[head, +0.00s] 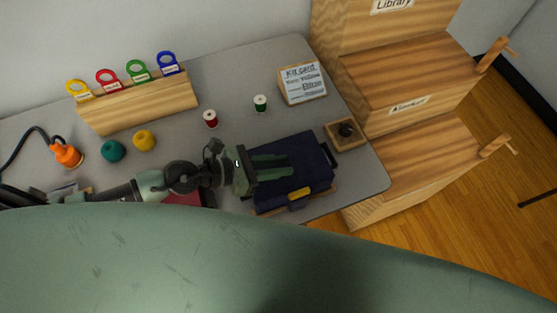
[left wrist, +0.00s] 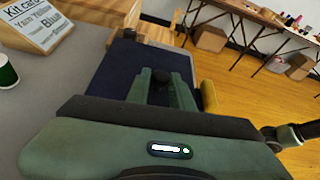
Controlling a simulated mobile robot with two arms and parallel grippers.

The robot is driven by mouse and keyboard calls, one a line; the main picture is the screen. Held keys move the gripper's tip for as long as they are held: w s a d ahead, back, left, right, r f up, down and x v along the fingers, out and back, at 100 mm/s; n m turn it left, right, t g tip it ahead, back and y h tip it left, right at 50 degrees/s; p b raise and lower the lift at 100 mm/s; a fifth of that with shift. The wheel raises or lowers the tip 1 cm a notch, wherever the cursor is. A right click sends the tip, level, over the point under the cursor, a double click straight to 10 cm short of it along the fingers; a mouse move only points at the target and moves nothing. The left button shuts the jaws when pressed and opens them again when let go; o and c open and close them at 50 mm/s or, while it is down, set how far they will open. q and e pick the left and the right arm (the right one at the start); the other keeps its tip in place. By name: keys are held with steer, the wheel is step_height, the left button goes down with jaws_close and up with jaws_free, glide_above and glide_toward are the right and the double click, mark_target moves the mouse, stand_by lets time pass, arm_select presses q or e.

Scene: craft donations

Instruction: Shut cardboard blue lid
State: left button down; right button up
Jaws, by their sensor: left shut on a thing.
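The dark blue lid (head: 316,154) lies roughly flat over a box, with a tan edge showing along its lower side. A yellow tab (head: 299,193) is on its near edge. I cannot tell whether a gap remains under it. The lid (left wrist: 112,72) also shows in the left wrist view, with the yellow tab (left wrist: 209,97) at its right. My left gripper (head: 289,165) is over the lid, with its fingers close around a small dark knob-like thing (left wrist: 163,76). The fingers hide part of the lid. My right gripper is not in view.
A wooden block with a black knob (head: 346,131) stands beside the lid's far right corner. The kit card (head: 302,83), a green spool (head: 260,103) and a red spool (head: 211,118) stand behind. Wooden step-like shelves (head: 410,75) border the table's right side.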

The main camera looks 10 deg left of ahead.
arm_select(q)
steer(key=shift+s+f, duration=0.15)
steer(key=c, duration=1.2)
jaws_free()
steer(key=shift+c, duration=0.2)
steer(key=shift+s+a+b, duration=0.2)
steer(key=shift+a+b, duration=0.15)
steer(key=shift+a, duration=0.1)
steer(key=b+v, duration=0.4)
steer(key=v, duration=0.1)
steer(key=shift+s+a, duration=0.15)
steer(key=shift+a, duration=0.1)
steer(key=shift+s+a+r+b, duration=0.25)
steer(key=shift+a+r+b, duration=0.1)
steer(key=shift+b, duration=0.2)
steer(key=shift+r, duration=0.25)
